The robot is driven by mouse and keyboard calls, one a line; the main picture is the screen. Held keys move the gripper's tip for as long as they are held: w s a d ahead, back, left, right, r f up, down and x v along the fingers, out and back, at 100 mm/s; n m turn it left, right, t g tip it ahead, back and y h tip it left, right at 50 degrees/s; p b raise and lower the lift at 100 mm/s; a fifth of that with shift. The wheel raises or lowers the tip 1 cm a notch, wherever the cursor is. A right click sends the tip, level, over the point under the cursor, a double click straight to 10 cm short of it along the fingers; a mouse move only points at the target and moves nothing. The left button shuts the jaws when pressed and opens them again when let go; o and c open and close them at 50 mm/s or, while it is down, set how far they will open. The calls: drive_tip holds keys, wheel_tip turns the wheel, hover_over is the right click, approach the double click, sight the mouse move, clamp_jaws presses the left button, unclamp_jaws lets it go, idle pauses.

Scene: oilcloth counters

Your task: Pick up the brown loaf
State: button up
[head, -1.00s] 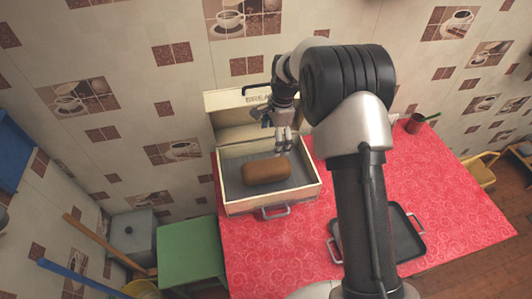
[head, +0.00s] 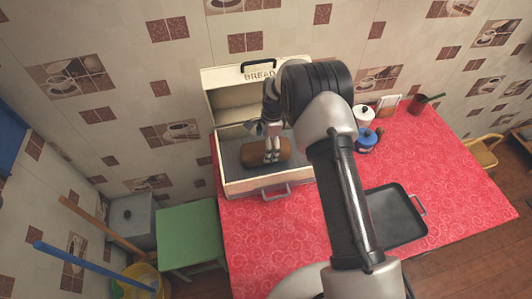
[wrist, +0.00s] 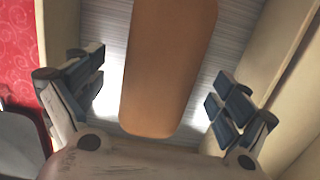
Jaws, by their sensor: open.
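The brown loaf (head: 252,153) lies in the open cream bread box (head: 240,186), on its grey floor. My gripper (head: 271,151) is inside the box over the loaf's right part, pointing down. In the wrist view the loaf (wrist: 168,65) runs lengthwise between the open fingers of my gripper (wrist: 160,100), with a gap on each side. The fingers do not appear to touch it. In the head view my gripper hides part of the loaf.
The box's raised lid (head: 225,98) stands behind, and its walls are close around the gripper. A black tray (head: 395,215), a blue jar (head: 366,140) and a white canister (head: 364,115) stand to the right on the red cloth (head: 300,245). A green stool (head: 190,235) is at left.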

drive_tip(key=f, duration=0.1)
drive_tip(key=f+b, duration=0.1)
drive_tip(key=f, duration=0.3)
drive_tip(key=shift+a+b, duration=0.3)
drive_tip(key=shift+c, duration=0.4)
drive_tip(key=c, duration=1.4)
